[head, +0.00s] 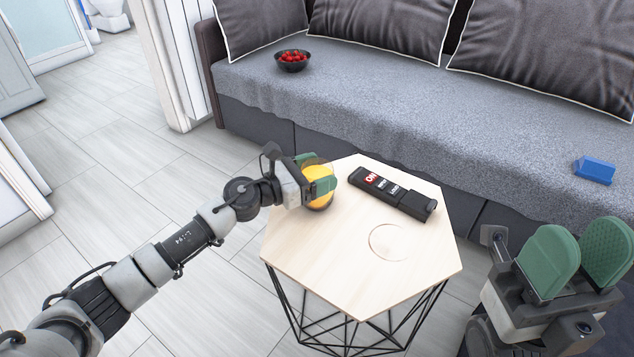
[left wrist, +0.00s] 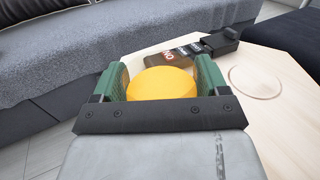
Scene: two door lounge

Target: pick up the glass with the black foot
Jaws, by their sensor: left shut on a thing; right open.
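A glass (head: 319,201) with a yellow-orange filling stands out at the back left of the hexagonal wooden table (head: 335,270). My left gripper (head: 316,173) is shut on it, with one green finger pad on each side. In the left wrist view the glass (left wrist: 162,84) shows as a yellow disc between the pads. Its foot is mostly hidden, and I cannot tell whether it touches the tabletop. My right gripper (head: 578,258) is open and empty at the lower right, away from the table.
A black box-like thing with red and white markings (head: 405,201) lies on the table, right of the glass. A faint ring (head: 387,241) marks the tabletop. A grey sofa (head: 400,110) behind bears a bowl of red fruit (head: 292,62) and a blue block (head: 595,170).

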